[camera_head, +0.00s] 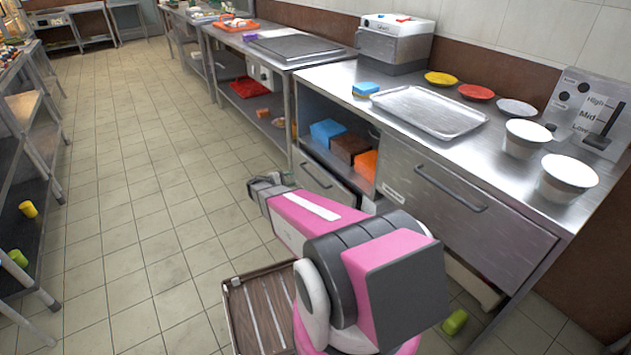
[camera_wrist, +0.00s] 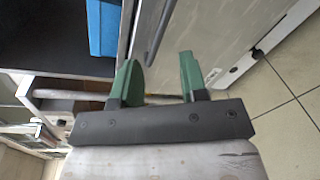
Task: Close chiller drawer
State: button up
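The chiller drawer (camera_head: 322,182) stands pulled out under the steel counter, its grey front and bar handle facing the aisle. Blue, brown and orange boxes (camera_head: 350,147) show behind its front. My gripper (camera_head: 268,184) is just off the drawer front on the aisle side. In the wrist view its two green fingers (camera_wrist: 158,75) are apart with nothing between them. The drawer's handle (camera_wrist: 161,32) shows beyond the fingers, and a blue box (camera_wrist: 103,27) lies to the left behind the front. I cannot tell whether a finger touches the front.
A second, flush front (camera_head: 465,205) with a handle is to the right. The counter holds a tray (camera_head: 430,110), plates and white bowls (camera_head: 568,178). A rack (camera_head: 25,170) lines the left side; the tiled aisle (camera_head: 150,180) is clear. A green cup (camera_head: 455,322) lies on the floor.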

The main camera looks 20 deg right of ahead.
aim_at(316, 179)
jog(key=s+d+m, duration=0.2)
jog(key=s+m, duration=0.3)
jog(key=m, duration=0.1)
jog(key=shift+y, duration=0.3)
jog(key=x, duration=1)
jog(key=shift+d, duration=0.15)
grip_shut()
